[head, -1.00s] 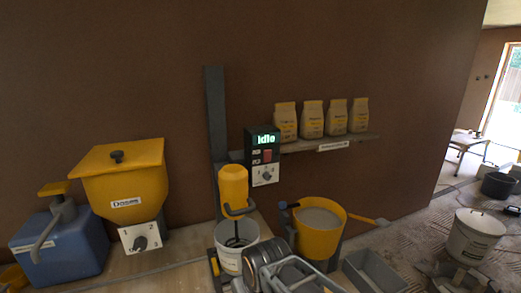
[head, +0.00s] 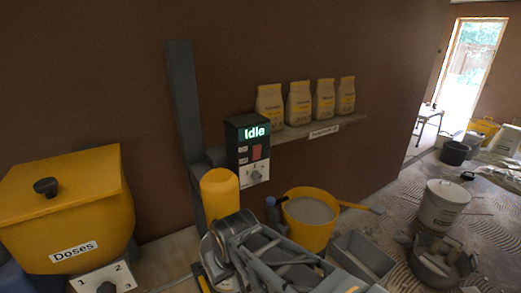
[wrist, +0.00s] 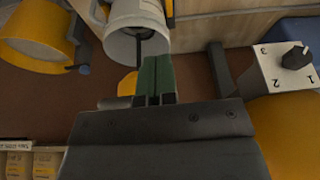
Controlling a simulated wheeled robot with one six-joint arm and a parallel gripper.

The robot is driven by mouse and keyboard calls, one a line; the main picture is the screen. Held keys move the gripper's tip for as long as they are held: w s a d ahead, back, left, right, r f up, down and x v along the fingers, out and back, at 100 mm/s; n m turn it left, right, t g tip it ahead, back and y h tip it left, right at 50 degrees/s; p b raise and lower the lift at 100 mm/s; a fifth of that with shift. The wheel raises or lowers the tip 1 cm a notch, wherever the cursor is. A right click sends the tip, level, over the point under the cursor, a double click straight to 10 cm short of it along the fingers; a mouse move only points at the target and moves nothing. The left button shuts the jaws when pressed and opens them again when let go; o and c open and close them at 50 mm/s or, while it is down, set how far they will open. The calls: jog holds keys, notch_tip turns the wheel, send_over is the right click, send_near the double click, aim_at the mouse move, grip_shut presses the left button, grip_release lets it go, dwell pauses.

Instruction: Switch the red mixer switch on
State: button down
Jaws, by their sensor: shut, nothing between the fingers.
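The mixer's dark control box (head: 232,160) is mounted beside the grey column, and its lit display (head: 256,132) reads "Idle". The red switch (head: 257,152) sits below the display, above a dial (head: 256,176). My arm rises in front of the yellow mixer motor (head: 219,194) in the head view, below the control box. My gripper (wrist: 154,75) is shut and empty in the wrist view, its green fingers together near the white mixing bucket (wrist: 138,30). The switch does not show in the wrist view.
A shelf (head: 325,128) with several bags (head: 299,103) juts out right of the control box. A yellow bucket (head: 307,221) stands below it. The yellow dosing hopper (head: 65,215) is at left; its numbered dial (wrist: 295,58) shows in the wrist view.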

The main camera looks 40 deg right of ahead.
jog(key=w+d+r+m+t, duration=0.3)
jog(key=w+d+r+m, duration=0.5)
jog(key=w+d+m, duration=0.1)
jog(key=w+d+r+m+t, duration=0.1)
jog(key=d+r+m, duration=0.3)
jog(key=d, duration=0.4)
jog(key=w+d+r+m+t, duration=0.1)
jog(key=d+r+m+t, duration=0.1)
jog(key=d+r+m, duration=0.3)
jog(key=d+r, duration=0.1)
jog(key=d, duration=0.3)
jog(key=shift+w+r+m+t+h, duration=0.3)
jog(key=shift+w+t+h, duration=0.1)
jog(key=p, duration=0.2)
send_near(258, 152)
notch_tip(258, 152, down, 4)
jog(key=w, duration=0.3)
jog(key=shift+w+d+r+p, duration=0.1)
jog(key=shift+w+p, duration=0.25)
jog(key=shift+w, duration=0.65)
